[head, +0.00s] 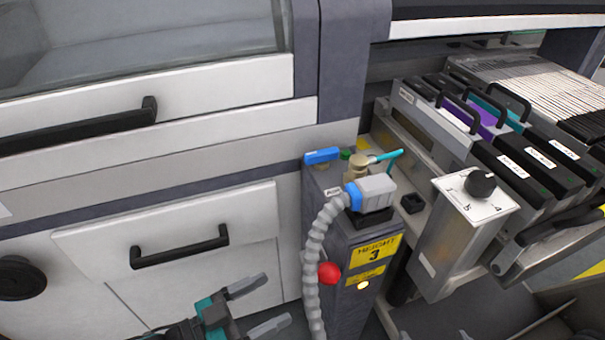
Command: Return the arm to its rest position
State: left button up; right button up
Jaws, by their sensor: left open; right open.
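My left gripper (275,299) is at the bottom of the head view, left of the grey post. It has a teal and dark body with two grey fingers spread apart, and nothing is between them. It is in front of the white cabinet front and appears clear of it. The rest of my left arm is mostly cut off by the bottom edge. My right gripper is not in view.
A grey post (340,287) with a yellow label stands right of my gripper, with a ribbed hose (312,252) and red knob (329,273). A drawer handle (180,247) sticks out behind. A trolley with feeders (500,160) and a dial box (450,245) fills the right.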

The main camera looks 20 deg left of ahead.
pick_arm(q)
jog(key=a+n+y+p, duration=0.1)
jog(key=y+p, duration=0.1)
jog(key=y, duration=0.1)
jog(key=r+n+g+y+p, duration=0.1)
jog(key=n+y+p, duration=0.1)
jog(key=y+p, duration=0.1)
jog(key=a+n+g+y+p, duration=0.1)
jog(key=n+y+p, duration=0.1)
jog(key=y+p, duration=0.1)
jog(key=shift+w+a+r+y, duration=0.1)
jog(key=shift+a+r+y, duration=0.15)
jog(key=shift+y, duration=0.35)
pick_arm(e)
jog(key=shift+h, duration=0.4)
jog(key=d+r, duration=0.1)
jog(key=s+d+r, duration=0.1)
jog(key=r, duration=0.2)
jog(key=shift+s+d+r, duration=0.1)
jog(key=shift+s+d, duration=0.15)
jog(key=shift+d, duration=0.15)
